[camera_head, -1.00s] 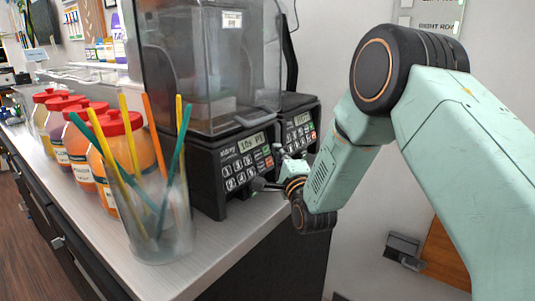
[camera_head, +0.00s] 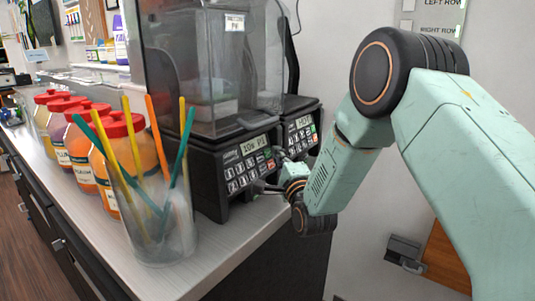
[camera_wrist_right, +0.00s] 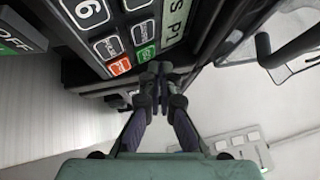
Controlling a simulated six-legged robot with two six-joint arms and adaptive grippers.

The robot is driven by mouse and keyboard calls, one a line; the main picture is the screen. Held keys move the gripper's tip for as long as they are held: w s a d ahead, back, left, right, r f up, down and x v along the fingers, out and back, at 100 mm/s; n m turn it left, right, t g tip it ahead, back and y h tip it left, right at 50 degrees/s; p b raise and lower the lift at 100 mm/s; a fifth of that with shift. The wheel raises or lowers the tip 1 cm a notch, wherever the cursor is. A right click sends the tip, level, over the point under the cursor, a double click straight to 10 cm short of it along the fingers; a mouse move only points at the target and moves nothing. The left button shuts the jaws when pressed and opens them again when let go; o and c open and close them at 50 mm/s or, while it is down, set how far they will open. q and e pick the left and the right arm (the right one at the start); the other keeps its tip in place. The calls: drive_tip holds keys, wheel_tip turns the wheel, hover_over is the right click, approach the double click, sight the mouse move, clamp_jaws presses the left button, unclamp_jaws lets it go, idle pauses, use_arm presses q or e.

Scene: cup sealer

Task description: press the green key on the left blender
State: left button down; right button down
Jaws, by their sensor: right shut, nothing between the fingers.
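The left blender (camera_head: 208,180) stands on the counter, its dark keypad facing me and its display lit. Its green key (camera_head: 268,153) is at the keypad's right side, above a red key. In the right wrist view the green key (camera_wrist_right: 146,53) is a small square beside the display, with an orange-red key next to it. My right gripper (camera_wrist_right: 156,72) is shut and empty, its tips close to the green key; I cannot tell whether they touch it. In the head view my right gripper (camera_head: 272,172) is at the keypad's right edge. My left gripper is not in view.
A second blender (camera_head: 300,127) stands close behind to the right. A clear cup of coloured straws (camera_head: 160,235) stands in front on the counter (camera_head: 225,255). Several red-lidded jars (camera_head: 112,165) line the left. The wall is at the right.

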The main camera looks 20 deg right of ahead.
drive_tip(key=shift+s+d, duration=0.1)
drive_tip(key=shift+d, duration=0.05)
drive_tip(key=shift+w+a+f+b, duration=0.1)
drive_tip(key=shift+w+a+b, duration=0.25)
drive_tip(key=shift+a+b, duration=0.05)
drive_tip(key=shift+w, duration=0.1)
drive_tip(key=shift+d, duration=0.1)
drive_tip(key=shift+w+a+f, duration=0.1)
drive_tip(key=shift+w+a, duration=0.1)
idle(0.7)
drive_tip(key=shift+s+d, duration=0.1)
drive_tip(key=shift+s+d+r, duration=0.25)
drive_tip(key=shift+s+d, duration=0.1)
drive_tip(key=shift+s, duration=0.2)
idle(0.4)
